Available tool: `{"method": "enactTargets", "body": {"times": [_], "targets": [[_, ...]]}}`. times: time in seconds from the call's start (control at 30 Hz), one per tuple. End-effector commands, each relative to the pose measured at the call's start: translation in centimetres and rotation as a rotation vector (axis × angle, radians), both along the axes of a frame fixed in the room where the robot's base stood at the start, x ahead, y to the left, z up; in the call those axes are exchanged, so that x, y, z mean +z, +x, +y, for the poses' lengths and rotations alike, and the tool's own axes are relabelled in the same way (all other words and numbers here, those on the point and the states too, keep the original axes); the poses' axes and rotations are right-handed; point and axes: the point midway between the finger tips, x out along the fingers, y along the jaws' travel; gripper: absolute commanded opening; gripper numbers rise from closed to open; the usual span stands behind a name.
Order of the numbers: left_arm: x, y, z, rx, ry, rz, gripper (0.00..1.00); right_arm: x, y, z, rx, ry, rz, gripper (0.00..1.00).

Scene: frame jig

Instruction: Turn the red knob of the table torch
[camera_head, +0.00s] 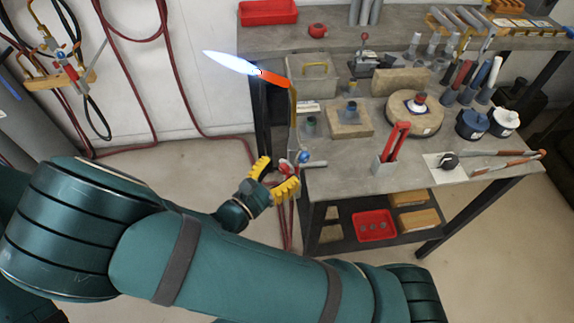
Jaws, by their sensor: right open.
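The table torch burns at the left edge of the workbench, with an orange head (274,79) and a long blue-white flame (232,63) pointing left. Below it, at the bench's front left corner, are a small blue knob (304,157) and a small red knob (284,167), the red one partly hidden by my gripper. My right gripper (273,177) has yellow fingers and is open beside the red knob. Whether a finger touches the knob cannot be told. My left gripper is not in view.
The workbench (340,185) holds a red-handled tool (396,142), a round turntable (414,115), tongs (510,162) and blue and white pots. Red hoses (283,225) hang below the corner. A lower shelf carries a red tray (374,226). The floor left of the bench is clear.

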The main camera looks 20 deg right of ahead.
Motion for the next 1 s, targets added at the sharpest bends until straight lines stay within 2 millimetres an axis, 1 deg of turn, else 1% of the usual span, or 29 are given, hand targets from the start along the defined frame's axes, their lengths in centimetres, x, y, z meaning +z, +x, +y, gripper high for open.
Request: {"method": "enactTargets", "body": {"times": [0.4,0.43,0.47,0.5,0.6,1.0], "targets": [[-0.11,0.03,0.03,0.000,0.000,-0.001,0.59,0.04,0.03,-0.15,0.001,0.000,0.000,0.58],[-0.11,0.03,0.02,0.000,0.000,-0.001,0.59,0.04,0.02,-0.16,0.001,0.000,0.000,0.56],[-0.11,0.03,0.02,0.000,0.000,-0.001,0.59,0.04,0.02,-0.16,0.001,0.000,0.000,0.46],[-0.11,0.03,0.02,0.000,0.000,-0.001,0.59,0.03,0.02,-0.16,0.001,0.000,0.000,0.32],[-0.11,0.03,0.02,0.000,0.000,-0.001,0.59,0.03,0.02,-0.16,0.001,0.000,0.000,0.00],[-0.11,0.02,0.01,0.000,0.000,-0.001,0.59,-0.03,0.02,-0.13,0.001,0.005,-0.006,0.00]]}}
